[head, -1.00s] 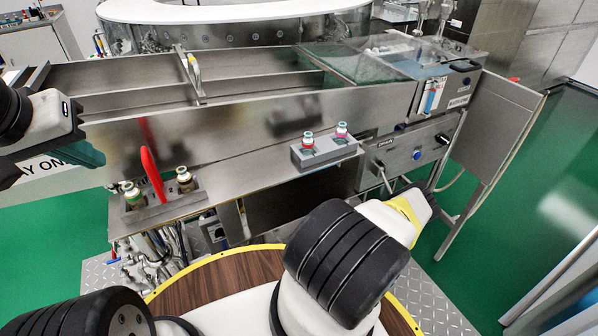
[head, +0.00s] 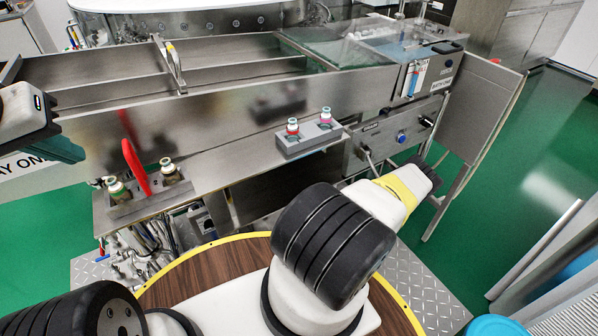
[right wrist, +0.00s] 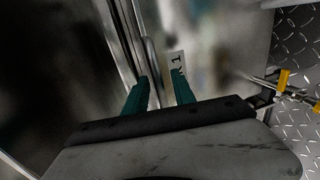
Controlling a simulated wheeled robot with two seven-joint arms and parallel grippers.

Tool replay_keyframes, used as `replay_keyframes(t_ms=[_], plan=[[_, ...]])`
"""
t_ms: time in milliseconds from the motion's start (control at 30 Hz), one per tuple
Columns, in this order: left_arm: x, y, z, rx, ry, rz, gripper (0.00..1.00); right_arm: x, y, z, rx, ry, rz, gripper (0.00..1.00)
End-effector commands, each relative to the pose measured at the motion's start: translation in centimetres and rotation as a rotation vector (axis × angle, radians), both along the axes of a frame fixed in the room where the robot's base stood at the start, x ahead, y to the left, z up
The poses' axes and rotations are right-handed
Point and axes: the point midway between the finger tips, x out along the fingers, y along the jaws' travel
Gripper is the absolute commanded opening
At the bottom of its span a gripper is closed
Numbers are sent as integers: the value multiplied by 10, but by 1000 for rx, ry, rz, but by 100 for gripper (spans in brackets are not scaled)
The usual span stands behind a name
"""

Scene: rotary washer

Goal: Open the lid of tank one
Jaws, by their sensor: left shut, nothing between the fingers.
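The steel washer tank (head: 110,110) runs across the head view. At its right end is a clear lid (head: 395,40) with a black handle (head: 447,47), shut flat over a bluish section. I cannot read which tank is tank one. My left gripper (head: 52,150) is at the left edge, before the washer's left end, shut and empty. My right arm reaches toward the control panel below the lid, its gripper mostly hidden there. In the right wrist view my right gripper (right wrist: 160,90) has its teal fingers apart, with steel and a partial label (right wrist: 179,65) showing a 1 beyond.
Two brackets with bottle-like fittings, left (head: 140,195) and middle (head: 310,140), stick out from the washer's front, the left one with a red lever (head: 134,165). A side panel (head: 480,105) stands right of the washer. Green floor is open at right; a blue round object (head: 497,327) is lower right.

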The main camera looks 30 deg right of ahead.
Motion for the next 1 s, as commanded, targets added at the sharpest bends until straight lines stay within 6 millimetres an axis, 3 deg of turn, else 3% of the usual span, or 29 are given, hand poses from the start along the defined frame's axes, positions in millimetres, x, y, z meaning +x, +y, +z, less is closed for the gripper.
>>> replay_keyframes(t_ms=[233, 633, 1000], plan=[[0, 0, 0, 0, 0, 0, 0, -9, 0, 2, 1, 1, 2, 31], [0, 0, 0, 0, 0, 0, 0, -69, -6, 14, 1, 0, -1, 31], [0, 0, 0, 0, 0, 0, 0, -76, -6, 16, 0, 0, 0, 31]])
